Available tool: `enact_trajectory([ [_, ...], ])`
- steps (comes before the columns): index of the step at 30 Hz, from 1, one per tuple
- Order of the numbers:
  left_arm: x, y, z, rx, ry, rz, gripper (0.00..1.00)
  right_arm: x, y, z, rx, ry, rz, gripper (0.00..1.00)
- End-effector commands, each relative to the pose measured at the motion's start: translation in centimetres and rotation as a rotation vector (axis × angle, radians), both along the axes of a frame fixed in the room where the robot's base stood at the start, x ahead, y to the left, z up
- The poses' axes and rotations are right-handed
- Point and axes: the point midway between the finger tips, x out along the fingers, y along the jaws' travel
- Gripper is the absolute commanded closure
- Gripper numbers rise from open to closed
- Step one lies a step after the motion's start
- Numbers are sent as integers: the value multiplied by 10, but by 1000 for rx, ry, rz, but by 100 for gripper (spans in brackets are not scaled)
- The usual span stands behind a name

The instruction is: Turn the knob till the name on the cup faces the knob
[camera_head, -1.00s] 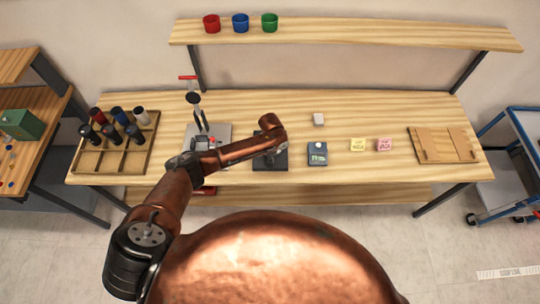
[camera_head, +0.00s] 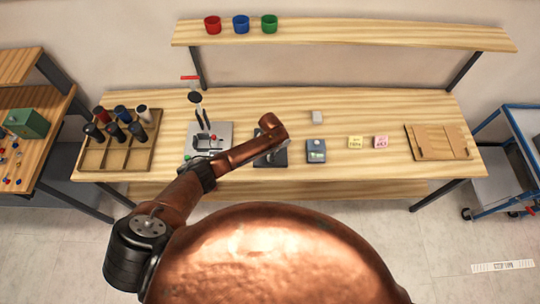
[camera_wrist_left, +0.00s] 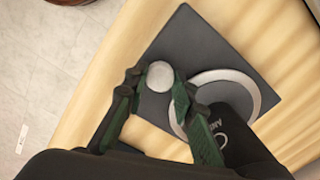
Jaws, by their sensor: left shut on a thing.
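The small round silver knob (camera_wrist_left: 160,76) stands on a dark square plate (camera_wrist_left: 185,30) in the left wrist view. My left gripper (camera_wrist_left: 157,88) is shut on the knob, one finger on each side. Next to it, a dark cup (camera_wrist_left: 245,138) stands on a round silver disc (camera_wrist_left: 233,78) on the same plate. Pale lettering and a round mark show on the cup's side, partly cut off by my gripper. In the head view the dark plate (camera_head: 262,160) is on the bench, and my left arm hides most of the cup and knob. My right gripper is out of view.
A wooden rack (camera_head: 92,158) with several tumblers and a grey lever press (camera_head: 215,132) stand to the left. A small grey device (camera_head: 315,155), yellow note (camera_head: 355,142) and pink note (camera_head: 380,142) lie to the right, before a wooden board (camera_head: 440,155).

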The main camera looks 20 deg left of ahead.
Motion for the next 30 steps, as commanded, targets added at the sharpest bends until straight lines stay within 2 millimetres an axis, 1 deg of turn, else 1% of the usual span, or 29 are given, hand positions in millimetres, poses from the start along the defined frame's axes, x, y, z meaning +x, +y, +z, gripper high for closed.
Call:
enact_trajectory([
  [8,0,0,0,0,0,0,100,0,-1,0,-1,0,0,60],
  [9,0,0,0,0,0,0,75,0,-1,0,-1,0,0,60],
  [16,0,0,0,0,0,-1,59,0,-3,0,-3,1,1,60],
  [25,0,0,1,-1,-1,-1,59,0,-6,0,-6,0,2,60],
  [28,1,0,9,-2,-1,-1,59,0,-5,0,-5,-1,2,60],
  [30,1,0,18,-1,-2,-1,59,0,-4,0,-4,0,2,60],
])
